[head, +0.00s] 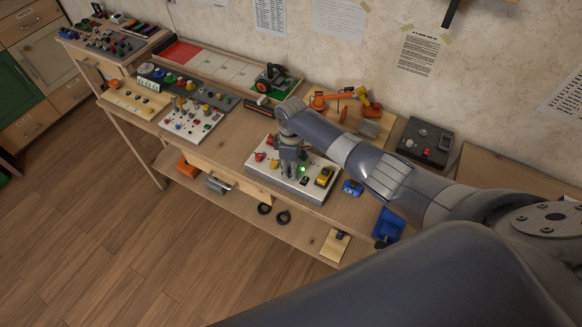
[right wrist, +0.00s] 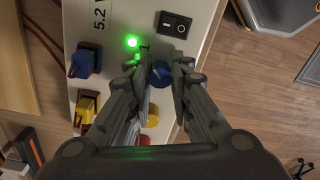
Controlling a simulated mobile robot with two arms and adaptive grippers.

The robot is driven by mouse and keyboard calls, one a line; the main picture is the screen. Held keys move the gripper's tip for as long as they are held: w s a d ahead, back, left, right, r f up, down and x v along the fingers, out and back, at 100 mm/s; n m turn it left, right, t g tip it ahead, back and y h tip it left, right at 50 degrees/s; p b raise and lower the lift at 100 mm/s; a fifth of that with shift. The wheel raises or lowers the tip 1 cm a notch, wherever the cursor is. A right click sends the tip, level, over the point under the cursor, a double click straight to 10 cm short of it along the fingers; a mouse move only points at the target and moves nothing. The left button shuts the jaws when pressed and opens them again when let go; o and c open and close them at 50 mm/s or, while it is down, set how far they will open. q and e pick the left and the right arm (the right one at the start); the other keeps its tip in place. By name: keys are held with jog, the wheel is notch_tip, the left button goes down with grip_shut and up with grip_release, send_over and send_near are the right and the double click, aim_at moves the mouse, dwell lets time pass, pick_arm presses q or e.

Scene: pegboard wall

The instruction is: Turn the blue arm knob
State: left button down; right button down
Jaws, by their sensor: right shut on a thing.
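The blue arm knob (right wrist: 160,73) is a round blue knob on a white control panel (head: 312,193), partly covered by the fingers in the right wrist view. My right gripper (head: 289,172) points down at this panel on the workbench. In the right wrist view its fingertips (right wrist: 168,72) are on either side of the blue knob, shut on it. In the head view the gripper hides the knob. A lit green lamp (right wrist: 132,42) is beside the fingertips and also shows in the head view (head: 303,169). My left gripper is not in view.
On the same panel are a black rocker switch (right wrist: 174,24), a yellow knob (right wrist: 153,117) and blue (right wrist: 86,61) and yellow (right wrist: 86,106) parts. Another knob panel (head: 194,122) stands to the left. A small blue object (head: 352,187) and a dark box (head: 425,142) are to the right.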

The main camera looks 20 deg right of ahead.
jog(key=c, duration=1.7)
grip_release()
jog(key=shift+r, duration=0.1)
notch_tip(320, 180, up, 12)
jog(key=shift+w+d+f, duration=0.1)
jog(key=shift+d, duration=0.05)
